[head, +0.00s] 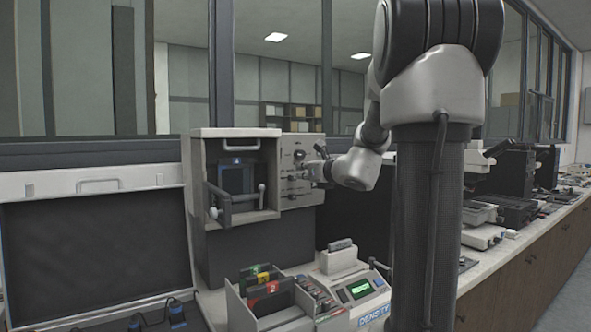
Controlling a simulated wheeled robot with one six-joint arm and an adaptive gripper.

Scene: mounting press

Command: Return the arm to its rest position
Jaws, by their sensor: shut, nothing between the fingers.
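My arm runs from the column at the right of the head view down to the press's front. My gripper (314,171) is small and dark in this view, close in front of the control panel (292,181) on the right side of the mounting press (230,134). It is shut and holds nothing. I cannot tell whether its fingertips touch the panel. The press has an open-fronted chamber with a dark block (237,178) inside and a handle bar (219,199) across its front.
An open case (92,178) stands at the left. A rack with numbered dark holders (266,290) and a density meter (363,290) stand in front of the press. Other instruments line the counter (510,255) at the right. Glass windows rise behind.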

